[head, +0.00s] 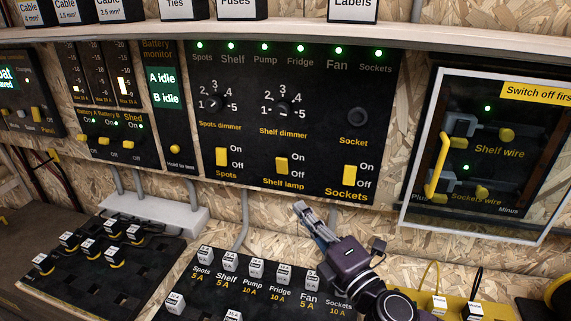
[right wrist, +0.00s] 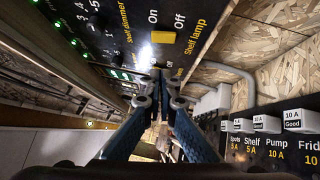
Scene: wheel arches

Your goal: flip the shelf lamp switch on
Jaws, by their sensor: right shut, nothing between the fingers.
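The shelf lamp switch (head: 281,165) is a yellow switch on the black panel (head: 240,120), with On beside its upper end and Off beside its lower end. I cannot tell which way it is set. In the right wrist view the yellow switch (right wrist: 163,37) lies just beyond the fingertips, with the Shelf lamp label beside it. My right gripper (head: 300,208) is shut and empty, below and slightly right of the switch in the head view. It looks apart from the switch there. My left gripper is not in view.
The Spots switch (head: 221,157) and Sockets switch (head: 349,175) flank it, with dimmer knobs above. A fuse board (head: 190,275) lies below, with several labelled white fuses. A framed glass box (head: 490,150) stands to the right. A shelf edge (head: 300,35) runs above the panel.

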